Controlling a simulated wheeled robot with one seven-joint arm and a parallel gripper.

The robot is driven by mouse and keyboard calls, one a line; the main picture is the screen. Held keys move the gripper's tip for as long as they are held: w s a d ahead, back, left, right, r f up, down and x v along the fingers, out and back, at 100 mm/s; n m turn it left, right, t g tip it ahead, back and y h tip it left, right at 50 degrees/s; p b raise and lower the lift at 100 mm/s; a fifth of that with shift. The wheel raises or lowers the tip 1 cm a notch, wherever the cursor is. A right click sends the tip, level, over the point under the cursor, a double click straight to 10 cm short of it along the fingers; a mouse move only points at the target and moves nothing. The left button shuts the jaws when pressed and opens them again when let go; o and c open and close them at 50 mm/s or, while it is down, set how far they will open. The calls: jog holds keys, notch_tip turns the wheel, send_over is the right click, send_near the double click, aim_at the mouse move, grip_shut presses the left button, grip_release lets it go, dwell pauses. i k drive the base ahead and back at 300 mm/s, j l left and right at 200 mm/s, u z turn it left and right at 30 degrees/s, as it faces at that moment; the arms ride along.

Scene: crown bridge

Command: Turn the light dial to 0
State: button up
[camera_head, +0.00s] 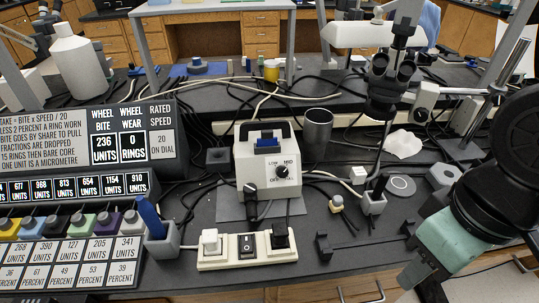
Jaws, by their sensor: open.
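A black round dial (282,171) sits on the front of a white box (262,182) in the middle of the bench. Labels around the dial seem to read LOW and MID above, with smaller words below that I cannot read clearly. The dial's pointer setting is too small to tell. My gripper (422,281) is at the lower right, near the bench's front edge, well apart from the dial. It is open, and I see nothing held in it. Its far parts are partly hidden by its own teal housing.
A power strip (247,248) with plugs and a black switch lies in front of the box. A display panel (128,140) and a blue-handled tool in a holder (161,243) are at left.

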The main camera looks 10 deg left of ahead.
aim_at(282, 171)
jog(key=k+u, duration=0.15)
jog(key=u, duration=0.25)
jog(key=k+j+u, duration=0.1)
jog(key=u, duration=0.3)
jog(key=k+j+u, duration=0.1)
jog(key=u, duration=0.3)
